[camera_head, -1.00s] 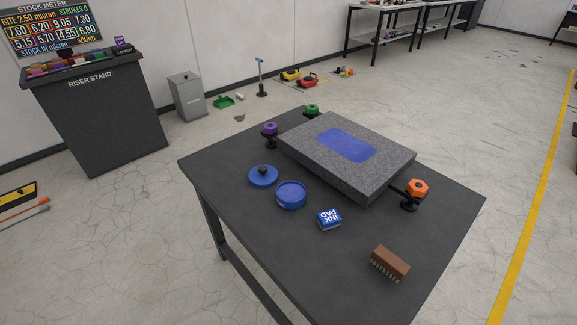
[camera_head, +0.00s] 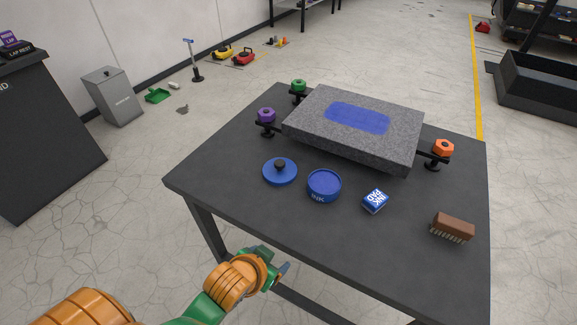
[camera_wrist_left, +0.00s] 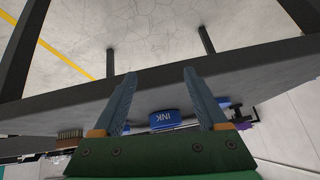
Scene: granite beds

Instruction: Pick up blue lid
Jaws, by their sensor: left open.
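The blue lid (camera_head: 280,171), a flat disc with a black knob, lies on the dark table (camera_head: 215,165) near its left front edge. A round blue ink tin (camera_head: 324,186) stands just right of it and also shows in the left wrist view (camera_wrist_left: 165,120). My left gripper (camera_head: 283,270) is in front of the table, nearer to me than the lid and apart from it. In the left wrist view its two fingers (camera_wrist_left: 157,90) are spread with nothing held between them. The lid is partly hidden behind a finger there. My right gripper is not in view.
A granite block (camera_head: 357,125) with a blue patch sits at the back of the table. A blue ink pad box (camera_head: 375,201) and a brown brush (camera_head: 452,228) lie to the right. Purple (camera_head: 266,116), green (camera_head: 299,86) and orange (camera_head: 443,148) knobs stand around the block.

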